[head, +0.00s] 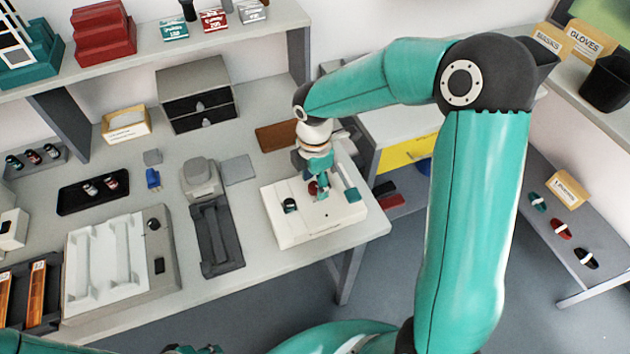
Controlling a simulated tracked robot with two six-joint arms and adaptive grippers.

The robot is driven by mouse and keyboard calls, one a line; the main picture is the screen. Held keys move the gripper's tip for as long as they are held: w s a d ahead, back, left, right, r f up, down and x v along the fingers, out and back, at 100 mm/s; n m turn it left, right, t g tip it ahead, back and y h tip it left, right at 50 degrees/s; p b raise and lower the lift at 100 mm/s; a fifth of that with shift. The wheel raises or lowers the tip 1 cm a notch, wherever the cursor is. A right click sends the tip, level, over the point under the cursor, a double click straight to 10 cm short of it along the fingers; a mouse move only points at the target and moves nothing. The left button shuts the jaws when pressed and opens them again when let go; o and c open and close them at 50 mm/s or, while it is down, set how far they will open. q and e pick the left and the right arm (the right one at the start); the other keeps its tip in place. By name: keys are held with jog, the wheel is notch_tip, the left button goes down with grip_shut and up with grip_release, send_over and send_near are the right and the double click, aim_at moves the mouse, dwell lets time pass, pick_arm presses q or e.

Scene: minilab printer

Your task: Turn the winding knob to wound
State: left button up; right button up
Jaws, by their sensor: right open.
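A white boxy device (303,230) stands near the right front corner of the grey table. On its top are a small red round part (313,187), a black knob (290,205) at the left and a teal piece (351,194) at the right. I cannot tell for sure which is the winding knob, and no wound marking is readable. My right gripper (320,188) points down over the device, open, with its fingers close to the red part. Its fingers hide some of this part, and I cannot tell whether they touch it. My left gripper is not seen.
Left of the device lie a dark grey stand (218,235) and a flat grey plate (238,169). A brown mat (277,135) and a dark drawer box (198,97) are behind. A large grey tray unit (118,262) fills the front left. The table's front edge is close to the device.

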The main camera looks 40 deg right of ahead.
jog(key=shift+f, duration=0.3)
grip_shut()
